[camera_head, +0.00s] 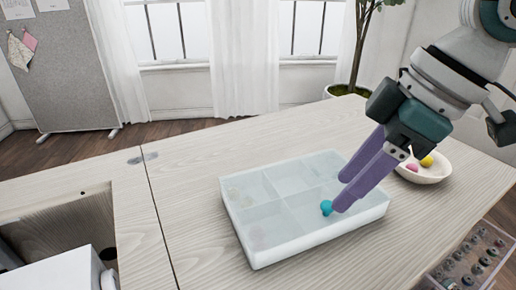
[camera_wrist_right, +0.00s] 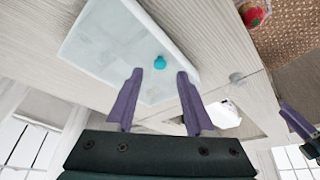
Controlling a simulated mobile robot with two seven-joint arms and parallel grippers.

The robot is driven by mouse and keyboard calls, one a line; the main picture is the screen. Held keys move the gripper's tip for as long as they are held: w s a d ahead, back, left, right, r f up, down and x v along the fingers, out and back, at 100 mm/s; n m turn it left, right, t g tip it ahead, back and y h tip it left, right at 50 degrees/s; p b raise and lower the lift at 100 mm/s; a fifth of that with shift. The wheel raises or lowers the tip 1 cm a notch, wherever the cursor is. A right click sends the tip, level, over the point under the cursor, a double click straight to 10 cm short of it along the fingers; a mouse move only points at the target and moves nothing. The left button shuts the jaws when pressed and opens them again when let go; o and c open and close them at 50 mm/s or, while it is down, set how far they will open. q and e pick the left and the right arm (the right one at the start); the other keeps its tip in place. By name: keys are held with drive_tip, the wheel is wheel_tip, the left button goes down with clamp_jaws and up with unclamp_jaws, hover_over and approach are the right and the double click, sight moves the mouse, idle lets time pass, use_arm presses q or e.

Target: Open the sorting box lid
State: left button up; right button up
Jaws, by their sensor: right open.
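The sorting box (camera_head: 262,250) is a pale translucent box with several compartments, lying flat on the wooden table. Its clear lid (camera_head: 257,190) lies flat over it and looks closed. A round teal knob (camera_head: 326,208) sits on the lid near its front right part; it also shows in the right wrist view (camera_wrist_right: 160,62). My right gripper (camera_head: 342,193) has purple fingers and is open, slanting down over the lid's right side. In the right wrist view the knob is just past the fingertips, in line with the gap. Purple fingers of my left gripper (camera_wrist_right: 296,121) show at the right edge there.
A white bowl (camera_head: 436,175) with pink and yellow balls stands right of the box, behind my right gripper. A tray of small dark items (camera_head: 470,262) is at the lower right. A white machine (camera_head: 55,272) sits in a table opening at left. The table left of the box is clear.

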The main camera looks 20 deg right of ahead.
sight(329, 204)
drive_tip(key=shift+b+x, duration=0.3)
drive_tip(key=shift+x, duration=1.25)
clamp_jaws()
